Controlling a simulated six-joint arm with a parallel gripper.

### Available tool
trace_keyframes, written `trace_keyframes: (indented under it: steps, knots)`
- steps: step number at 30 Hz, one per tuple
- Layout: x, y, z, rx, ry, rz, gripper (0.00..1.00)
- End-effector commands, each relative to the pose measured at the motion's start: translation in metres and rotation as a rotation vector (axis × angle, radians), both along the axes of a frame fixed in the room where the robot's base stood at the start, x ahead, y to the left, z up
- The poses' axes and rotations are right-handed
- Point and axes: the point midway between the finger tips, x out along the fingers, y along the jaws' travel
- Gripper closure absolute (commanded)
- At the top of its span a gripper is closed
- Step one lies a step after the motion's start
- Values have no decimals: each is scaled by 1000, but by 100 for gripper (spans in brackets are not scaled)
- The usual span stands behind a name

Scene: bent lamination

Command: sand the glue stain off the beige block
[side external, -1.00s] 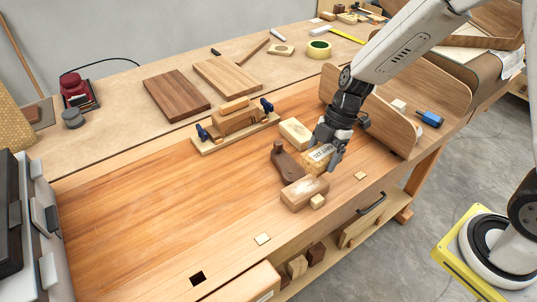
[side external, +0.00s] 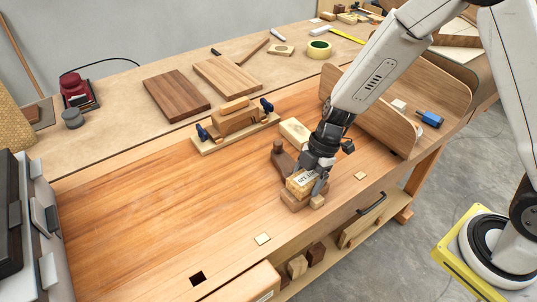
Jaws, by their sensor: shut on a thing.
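The beige block (side external: 291,202) lies on the bench near its front edge. Its top is mostly covered by a sanding block (side external: 300,184) with a tan body and a pale printed label. My gripper (side external: 312,176) is shut on this sanding block and holds it over the beige block. The two appear to touch, though I cannot be sure of the contact. The glue stain is hidden under the sanding block.
A brown wooden stop (side external: 281,158) stands just behind the beige block, and a small wood piece (side external: 317,202) sits at its right. Another pale block (side external: 295,132) lies behind. A clamped bent lamination (side external: 235,120) stands further back left. The bench's left front is mostly clear.

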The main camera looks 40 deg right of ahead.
Motion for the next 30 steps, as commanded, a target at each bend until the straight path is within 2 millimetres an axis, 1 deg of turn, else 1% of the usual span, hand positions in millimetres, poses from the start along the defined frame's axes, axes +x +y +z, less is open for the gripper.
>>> trace_keyframes:
  steps: [1,3,4,5,8,15,30]
  knots:
    - [0,5,-4,1,2,2,73]
    - [0,12,-2,1,2,2,73]
    - [0,15,-3,1,2,2,73]
    - [0,17,1,1,-1,2,73]
    - [-1,25,-2,0,3,1,73]
    - [0,42,-3,-1,1,-1,73]
    - [0,-4,-1,-1,1,-3,73]
